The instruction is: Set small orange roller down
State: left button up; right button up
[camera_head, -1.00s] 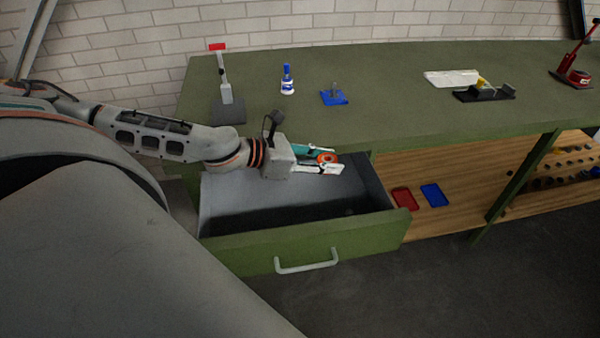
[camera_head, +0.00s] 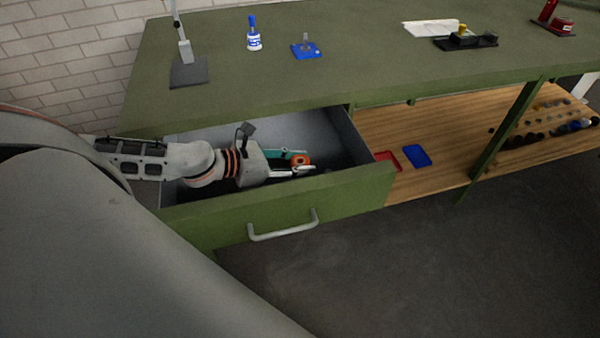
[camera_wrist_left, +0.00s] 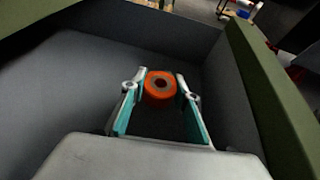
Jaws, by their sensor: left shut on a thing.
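The small orange roller (camera_head: 300,160) is a short orange ring with a dark centre. It sits between the fingertips of my left gripper (camera_head: 294,164), which is shut on it inside the open drawer (camera_head: 290,203). In the left wrist view the orange roller (camera_wrist_left: 160,88) shows between the two teal-lined fingers, with the grey drawer walls around. I cannot tell whether the roller touches the drawer floor. My right gripper is not in view.
The green bench top (camera_head: 370,50) lies behind the drawer, with a blue-capped bottle (camera_head: 253,36) and a blue base plate (camera_head: 306,50). A red tray (camera_head: 386,160) and a blue tray (camera_head: 417,156) lie on the wooden shelf (camera_head: 440,125) to the right.

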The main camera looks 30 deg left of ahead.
pick_arm(q)
notch_tip(320, 180, down, 4)
jog(key=shift+r+b, duration=0.1)
jog(key=shift+b, duration=0.3)
jog(key=shift+f, duration=0.2)
jog(key=o, duration=1.1)
